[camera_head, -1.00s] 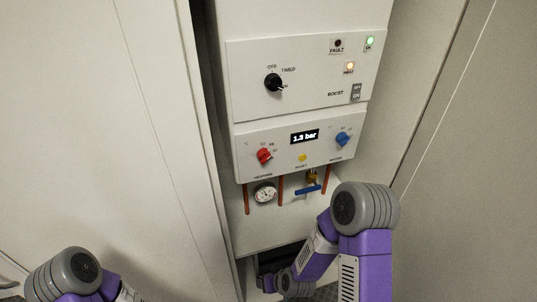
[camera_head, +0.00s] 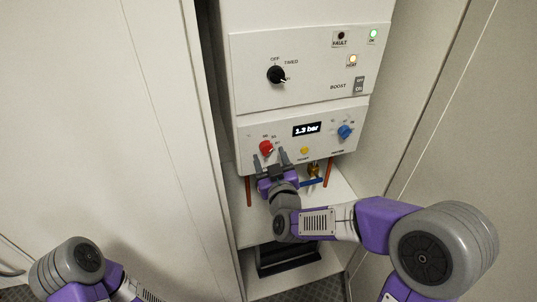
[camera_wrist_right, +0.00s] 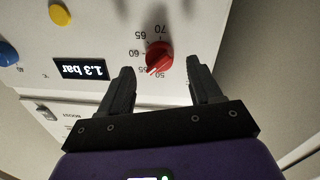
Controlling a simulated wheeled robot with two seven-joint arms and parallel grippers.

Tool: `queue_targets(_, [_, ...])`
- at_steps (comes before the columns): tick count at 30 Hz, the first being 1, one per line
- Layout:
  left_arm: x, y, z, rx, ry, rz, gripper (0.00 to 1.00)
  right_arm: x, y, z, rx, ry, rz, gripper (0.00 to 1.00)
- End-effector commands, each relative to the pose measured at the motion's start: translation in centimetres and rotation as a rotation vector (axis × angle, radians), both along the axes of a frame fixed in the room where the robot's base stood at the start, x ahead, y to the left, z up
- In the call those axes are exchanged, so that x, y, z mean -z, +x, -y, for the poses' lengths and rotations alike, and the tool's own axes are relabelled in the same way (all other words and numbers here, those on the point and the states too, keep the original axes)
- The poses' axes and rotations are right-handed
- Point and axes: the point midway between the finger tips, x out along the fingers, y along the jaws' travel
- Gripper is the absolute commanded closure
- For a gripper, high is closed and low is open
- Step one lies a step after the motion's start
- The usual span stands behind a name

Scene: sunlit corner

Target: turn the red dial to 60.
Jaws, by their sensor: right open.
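The red dial (camera_head: 265,147) is on the lower control panel (camera_head: 355,117), left of the display. In the right wrist view the red dial (camera_wrist_right: 159,57) shows upside down with numbers from 50 to 70 around it. Its pale pointer mark seems to point near 55, but is too small to read exactly. My right gripper (camera_head: 268,158) is open just below the dial in the head view. In the wrist view its fingers (camera_wrist_right: 160,66) stand on either side of the dial, with gaps; contact does not show. My left gripper is out of view; only part of that arm shows.
A display (camera_head: 307,130) reads 1.3 bar, with a yellow button (camera_head: 304,151) and a blue dial (camera_head: 344,131) nearby. A black knob (camera_head: 276,74) is above. Copper pipes (camera_head: 329,172) and a blue-handled valve (camera_head: 311,182) are below. Cabinet walls flank the unit.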

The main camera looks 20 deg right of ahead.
Motion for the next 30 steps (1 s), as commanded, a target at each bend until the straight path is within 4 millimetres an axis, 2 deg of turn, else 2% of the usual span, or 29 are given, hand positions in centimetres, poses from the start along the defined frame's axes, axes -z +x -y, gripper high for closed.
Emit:
queue_targets(6, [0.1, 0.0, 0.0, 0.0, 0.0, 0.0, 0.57, 0.1, 2.1, 0.1, 0.0, 0.0, -0.001, 0.36])
queue_targets(16, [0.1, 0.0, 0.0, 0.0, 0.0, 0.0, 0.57, 0.0, 2.4, 0.1, -0.001, 0.0, -0.002, 0.38])
queue_targets(26, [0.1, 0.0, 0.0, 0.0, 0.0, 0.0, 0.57, 0.0, 2.4, 0.1, -0.001, 0.0, -0.002, 0.88])
queue_targets(30, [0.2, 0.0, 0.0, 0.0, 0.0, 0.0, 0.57, 0.1, 2.4, 0.1, -0.002, 0.004, -0.002, 0.91])
